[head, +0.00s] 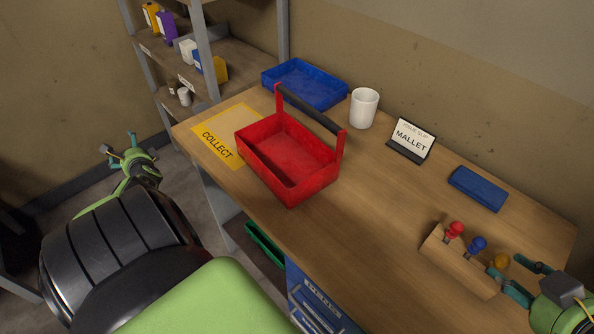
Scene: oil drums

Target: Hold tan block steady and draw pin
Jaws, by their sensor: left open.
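The tan block (455,268) lies on the workbench at the lower right. A red-headed pin (456,229), a blue-headed pin (478,243) and a yellow-headed pin (501,261) stand in a row in its top. My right gripper (506,269) is at the block's right end, beside the yellow pin. Its fingers are apart, one overlapping the block's end in the picture; whether they touch it I cannot tell. My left gripper (122,147) is open and empty, off the left side of the bench, far from the block.
A red tote (310,183) with a black handle stands mid-bench, beside a yellow COLLECT mat (217,148). Bench between tote and block is clear.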

